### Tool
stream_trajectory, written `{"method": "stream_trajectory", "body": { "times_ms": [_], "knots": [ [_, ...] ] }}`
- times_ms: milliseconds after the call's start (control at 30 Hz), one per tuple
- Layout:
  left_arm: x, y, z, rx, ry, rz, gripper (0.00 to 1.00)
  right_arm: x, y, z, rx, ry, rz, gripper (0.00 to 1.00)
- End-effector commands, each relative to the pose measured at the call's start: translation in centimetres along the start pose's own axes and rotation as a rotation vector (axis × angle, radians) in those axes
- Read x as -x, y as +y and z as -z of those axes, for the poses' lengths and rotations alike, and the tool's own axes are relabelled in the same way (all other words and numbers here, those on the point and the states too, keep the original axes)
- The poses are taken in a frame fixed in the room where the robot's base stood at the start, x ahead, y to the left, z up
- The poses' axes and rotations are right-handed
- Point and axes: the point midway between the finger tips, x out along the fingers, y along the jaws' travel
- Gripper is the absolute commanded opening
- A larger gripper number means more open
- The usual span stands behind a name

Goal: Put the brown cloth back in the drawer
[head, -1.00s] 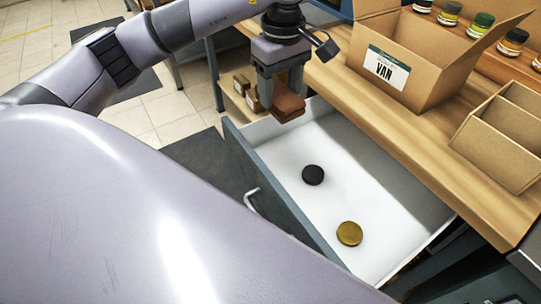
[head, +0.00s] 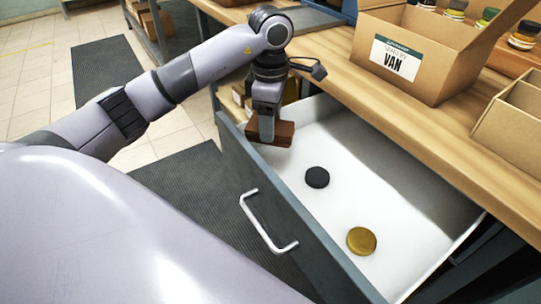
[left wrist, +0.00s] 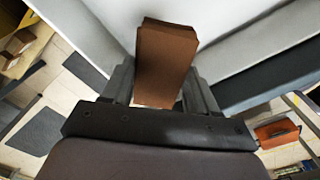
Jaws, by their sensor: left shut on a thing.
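The brown cloth (head: 283,133) is a folded block held by my left gripper (head: 268,136). In the left wrist view the cloth (left wrist: 165,62) sits between the two fingers of my left gripper (left wrist: 160,92), which is shut on it. The drawer (head: 345,150) is pulled open, with a white inside and a grey front. The cloth is over the far left end of the drawer; I cannot tell whether it touches the floor of it. My right gripper is not in view.
A black lid (head: 317,177) and a gold lid (head: 361,241) lie in the drawer. The drawer handle (head: 262,225) faces me. An open cardboard box (head: 412,60) and a divided box (head: 515,125) stand on the wooden counter (head: 425,140). The drawer floor between cloth and lids is clear.

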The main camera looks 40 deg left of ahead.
Motion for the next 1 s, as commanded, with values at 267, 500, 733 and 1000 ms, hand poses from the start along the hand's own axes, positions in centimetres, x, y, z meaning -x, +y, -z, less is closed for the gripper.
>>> {"method": "stream_trajectory", "body": {
  "times_ms": [267,500,733,1000],
  "knots": [
    [-4.2,0.0,0.0,-0.001,-0.001,-0.001,0.30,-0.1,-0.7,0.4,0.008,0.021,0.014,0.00],
    [-6.8,0.0,0.0,-0.001,0.001,0.002,0.30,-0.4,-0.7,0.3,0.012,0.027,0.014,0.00],
    [-8.6,0.0,-0.1,-0.002,-0.001,-0.001,0.30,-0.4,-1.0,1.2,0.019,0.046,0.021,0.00],
    [-8.9,0.0,0.0,-0.002,-0.001,-0.001,0.30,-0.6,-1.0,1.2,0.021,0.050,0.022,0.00]
  ]
}}
